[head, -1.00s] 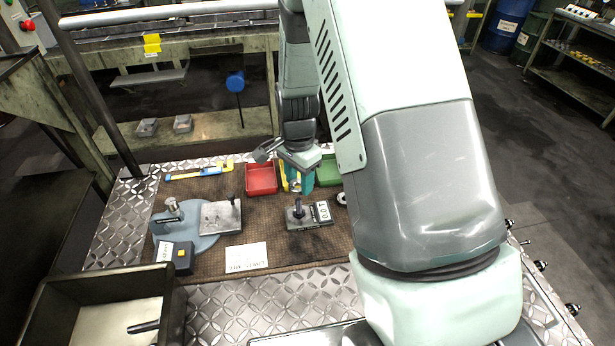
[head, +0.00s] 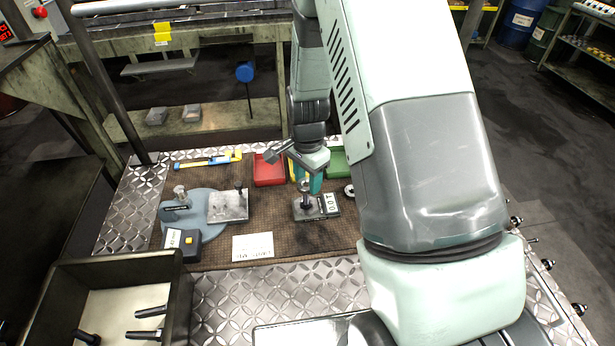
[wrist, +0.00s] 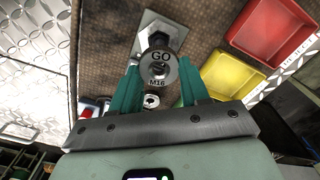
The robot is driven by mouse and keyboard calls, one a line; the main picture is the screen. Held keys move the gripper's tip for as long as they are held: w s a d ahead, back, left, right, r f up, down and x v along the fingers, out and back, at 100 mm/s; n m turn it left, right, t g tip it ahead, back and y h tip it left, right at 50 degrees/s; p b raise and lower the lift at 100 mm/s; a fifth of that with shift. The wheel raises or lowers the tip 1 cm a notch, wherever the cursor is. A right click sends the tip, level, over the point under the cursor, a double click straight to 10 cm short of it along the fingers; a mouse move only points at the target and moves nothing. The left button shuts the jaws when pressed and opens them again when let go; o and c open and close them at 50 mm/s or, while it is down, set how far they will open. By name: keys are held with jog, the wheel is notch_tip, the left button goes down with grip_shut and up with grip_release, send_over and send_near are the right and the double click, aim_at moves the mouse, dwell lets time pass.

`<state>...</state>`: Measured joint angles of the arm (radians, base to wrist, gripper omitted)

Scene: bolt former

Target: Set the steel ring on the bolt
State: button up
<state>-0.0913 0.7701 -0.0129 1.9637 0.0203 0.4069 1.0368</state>
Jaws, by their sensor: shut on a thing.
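My gripper (wrist: 160,75) has teal fingers. It is shut on the steel ring (wrist: 161,66), a gauge marked GO M16, which it holds between the fingertips. In the head view the ring (head: 304,186) is a small grey shape at the fingers, right above the dark bolt (head: 306,204). The bolt stands upright on a small metal base plate (head: 300,215). In the wrist view the ring's hole lies over the bolt and the plate shows behind it. Whether the ring is around the bolt or just above it, I cannot tell.
A second ring (head: 349,190) lies on the mat to the right. A number block (head: 329,205) stands beside the bolt. Red (head: 269,170), green (head: 337,163) and yellow (wrist: 232,76) bins stand behind. A blue round stand (head: 190,213) is on the left.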

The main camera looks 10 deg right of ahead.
jog(key=shift+f, duration=0.5)
dwell(0.6)
jog(key=o, duration=1.2)
jog(key=shift+o, duration=0.2)
jog(key=shift+r, duration=3)
